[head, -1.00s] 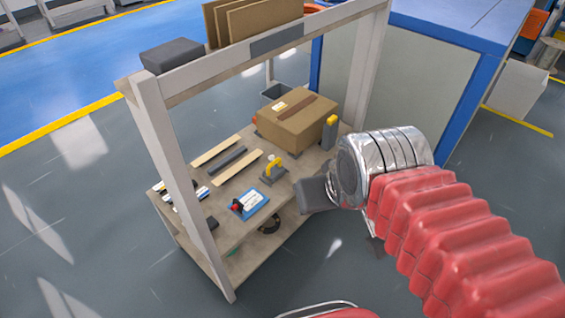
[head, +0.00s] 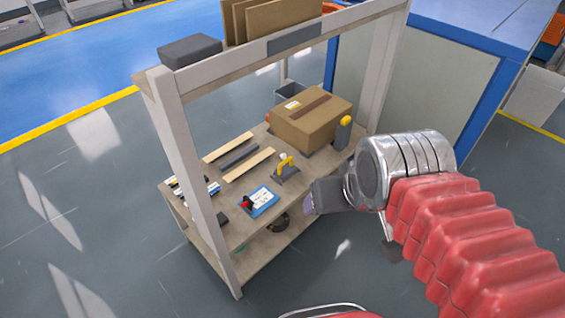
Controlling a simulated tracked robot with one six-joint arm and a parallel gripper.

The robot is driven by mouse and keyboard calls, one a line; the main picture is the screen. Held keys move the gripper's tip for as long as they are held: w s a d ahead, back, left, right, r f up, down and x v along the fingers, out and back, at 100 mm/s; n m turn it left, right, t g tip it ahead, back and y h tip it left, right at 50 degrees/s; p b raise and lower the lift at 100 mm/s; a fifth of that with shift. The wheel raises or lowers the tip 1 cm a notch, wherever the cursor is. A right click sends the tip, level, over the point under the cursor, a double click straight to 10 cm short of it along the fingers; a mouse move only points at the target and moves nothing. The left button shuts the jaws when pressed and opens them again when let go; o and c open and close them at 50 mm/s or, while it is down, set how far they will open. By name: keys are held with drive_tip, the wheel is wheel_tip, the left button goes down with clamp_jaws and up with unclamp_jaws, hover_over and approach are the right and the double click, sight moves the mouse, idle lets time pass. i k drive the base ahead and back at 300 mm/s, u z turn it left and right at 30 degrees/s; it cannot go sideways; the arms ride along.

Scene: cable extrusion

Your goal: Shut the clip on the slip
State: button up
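The slip (head: 264,197) is a white paper on a blue clipboard (head: 253,212) lying on the bench top near its front edge. The clip (head: 247,203) is a small red and black part at the board's left end; whether it is open or shut is too small to tell. My gripper (head: 309,203) is at the end of my red-sleeved arm, to the right of the clipboard and apart from it. Its fingertips are small and partly hidden, so its opening does not show clearly.
A cardboard box (head: 312,120) sits at the back of the bench (head: 229,230). A white post (head: 190,180) rises at the front left, carrying an overhead beam.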

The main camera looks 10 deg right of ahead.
sight(247, 202)
drive_tip(key=k, duration=1.3)
drive_tip(key=u, duration=0.4)
drive_tip(key=i, duration=0.6)
drive_tip(key=u, duration=0.75)
drive_tip(key=i, duration=1)
